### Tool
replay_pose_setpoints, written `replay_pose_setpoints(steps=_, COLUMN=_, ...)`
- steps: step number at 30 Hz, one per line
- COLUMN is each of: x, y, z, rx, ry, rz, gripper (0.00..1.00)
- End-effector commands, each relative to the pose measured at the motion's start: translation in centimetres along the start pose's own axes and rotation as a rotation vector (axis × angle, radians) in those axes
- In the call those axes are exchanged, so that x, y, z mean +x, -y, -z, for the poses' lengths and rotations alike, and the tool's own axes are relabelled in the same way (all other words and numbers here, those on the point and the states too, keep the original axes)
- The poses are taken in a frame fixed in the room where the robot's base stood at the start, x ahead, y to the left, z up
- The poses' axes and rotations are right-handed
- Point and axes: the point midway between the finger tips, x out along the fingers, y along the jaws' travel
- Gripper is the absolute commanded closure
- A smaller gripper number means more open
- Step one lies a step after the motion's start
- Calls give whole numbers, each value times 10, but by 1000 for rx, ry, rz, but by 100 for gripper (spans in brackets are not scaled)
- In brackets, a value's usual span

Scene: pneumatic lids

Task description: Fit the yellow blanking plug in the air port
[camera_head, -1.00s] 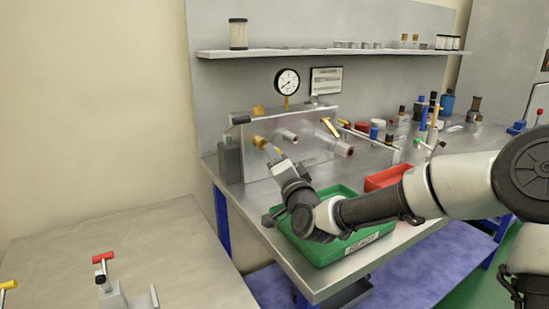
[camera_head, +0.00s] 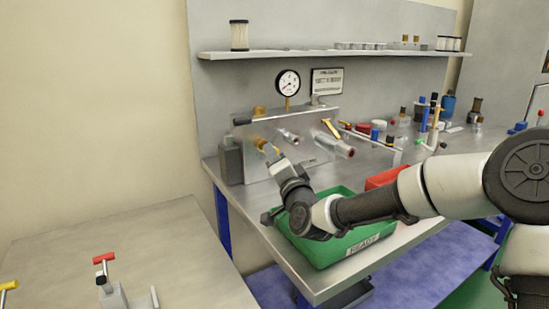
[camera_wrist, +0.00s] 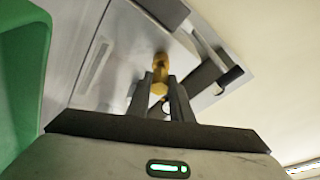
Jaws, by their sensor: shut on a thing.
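My gripper (camera_head: 273,151) is at the left part of the front of the upright metal panel (camera_head: 300,172). In the wrist view its two fingers (camera_wrist: 162,100) are shut on the yellow plug (camera_wrist: 158,89). A brass-coloured fitting (camera_wrist: 160,62) lies just beyond the plug, in line with it. It also shows on the panel face in the head view (camera_head: 259,143). The plug and fitting look touching or nearly so. I cannot tell whether the plug is seated, and the port opening is hidden.
Clear cylinders (camera_head: 336,146) stick out of the panel to the right of my gripper. A pressure gauge (camera_head: 288,82) stands above the panel. A green tray (camera_head: 335,250) marked READY lies below my wrist, with a red tray (camera_head: 382,179) behind. A dark grey block (camera_head: 232,160) is at the panel's left end.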

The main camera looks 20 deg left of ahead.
Motion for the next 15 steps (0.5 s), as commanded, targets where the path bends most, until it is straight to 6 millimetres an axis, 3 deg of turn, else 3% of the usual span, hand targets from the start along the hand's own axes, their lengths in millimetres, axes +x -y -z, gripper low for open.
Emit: replay_pose_setpoints(steps=15, x=11, y=0, z=-3, rx=1, ry=1, rz=0, gripper=100)
